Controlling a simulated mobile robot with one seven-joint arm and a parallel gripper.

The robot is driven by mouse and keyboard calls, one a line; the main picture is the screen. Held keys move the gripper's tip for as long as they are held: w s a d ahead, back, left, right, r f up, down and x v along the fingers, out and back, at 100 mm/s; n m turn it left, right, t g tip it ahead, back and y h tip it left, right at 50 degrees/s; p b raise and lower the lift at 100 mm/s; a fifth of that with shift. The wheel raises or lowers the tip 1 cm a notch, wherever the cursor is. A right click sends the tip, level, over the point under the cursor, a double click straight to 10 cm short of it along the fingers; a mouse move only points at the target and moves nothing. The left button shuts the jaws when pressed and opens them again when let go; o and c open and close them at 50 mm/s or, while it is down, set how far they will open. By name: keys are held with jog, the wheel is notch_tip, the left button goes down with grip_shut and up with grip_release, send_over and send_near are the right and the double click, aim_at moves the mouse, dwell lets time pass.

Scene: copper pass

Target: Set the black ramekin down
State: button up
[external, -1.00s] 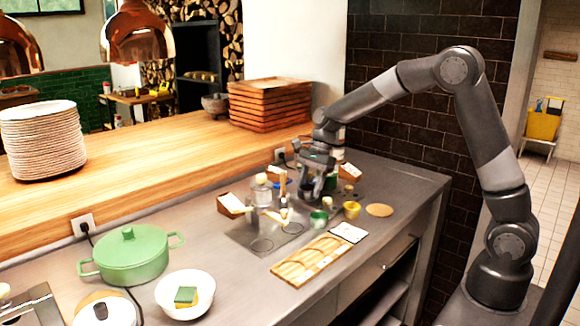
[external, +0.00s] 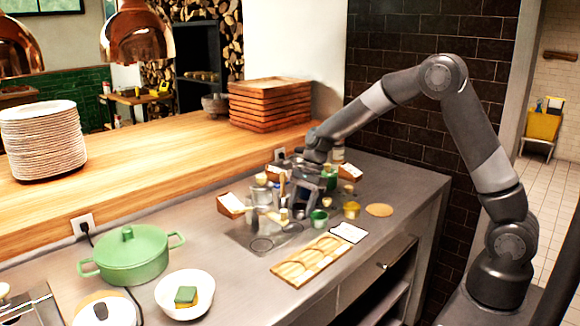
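My gripper (external: 302,202) is low over the steel counter, among the small jars and cups, with its fingers pointing down. The fingers are small and dark in this view, so I cannot tell whether they are open or shut. I cannot make out the black ramekin clearly; any dark thing at the fingertips blends with the gripper. A green cup (external: 319,218) stands just right of the fingertips, and a yellow cup (external: 351,210) stands farther right.
A dark plate with ring marks (external: 262,244) lies left of the gripper. A wooden tray with round hollows (external: 311,261) lies in front. A green pot (external: 130,255) stands at left.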

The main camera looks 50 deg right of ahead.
jog(key=shift+o, duration=0.7)
jog(key=shift+d+r, duration=0.1)
jog(key=shift+r, duration=0.25)
jog(key=v, duration=1.2)
jog(key=s+d+r+n+t+h, duration=0.1)
jog(key=s+d+r+n, duration=0.1)
jog(key=s+r+n, duration=0.4)
jog(key=s+d+n+t+h, duration=0.1)
jog(key=s+n, duration=0.3)
jog(key=s, duration=0.4)
jog(key=s+d+n+t+h, duration=0.1)
jog(key=s+d+n, duration=0.3)
jog(key=s, duration=0.5)
jog(key=s+d+n+t+h, duration=0.1)
jog(key=s+d+n+t, duration=0.1)
jog(key=s, duration=0.7)
jog(key=shift+d+r+n+t+h, duration=0.25)
jog(key=shift+d+n, duration=0.2)
jog(key=shift+n, duration=0.55)
